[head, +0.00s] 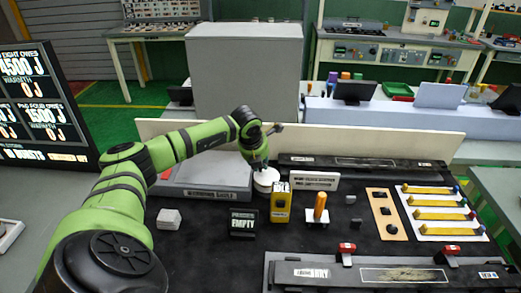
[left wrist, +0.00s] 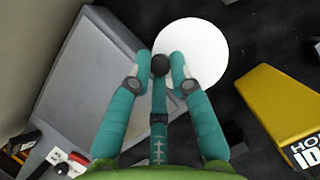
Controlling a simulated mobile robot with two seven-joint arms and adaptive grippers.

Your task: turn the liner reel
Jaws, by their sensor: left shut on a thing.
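The liner reel (head: 266,185) is a white round disc on the dark mat, just right of a grey box. In the left wrist view the reel (left wrist: 205,45) shows as a plain white circle, its near left part hidden by my fingers. My left gripper (head: 259,166) is over the reel from above. In the left wrist view its teal fingertips (left wrist: 168,68) stand on either side of a small dark round knob (left wrist: 159,64) at the reel's edge, shut on it. My right gripper is in neither view.
The grey sloped box (head: 205,178) stands close on the left. A yellow device (head: 281,205), an orange upright handle (head: 320,207) and a black EMPTY sign (head: 243,223) stand in front. A low pale wall (head: 400,143) runs behind. Yellow strips (head: 440,213) lie at right.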

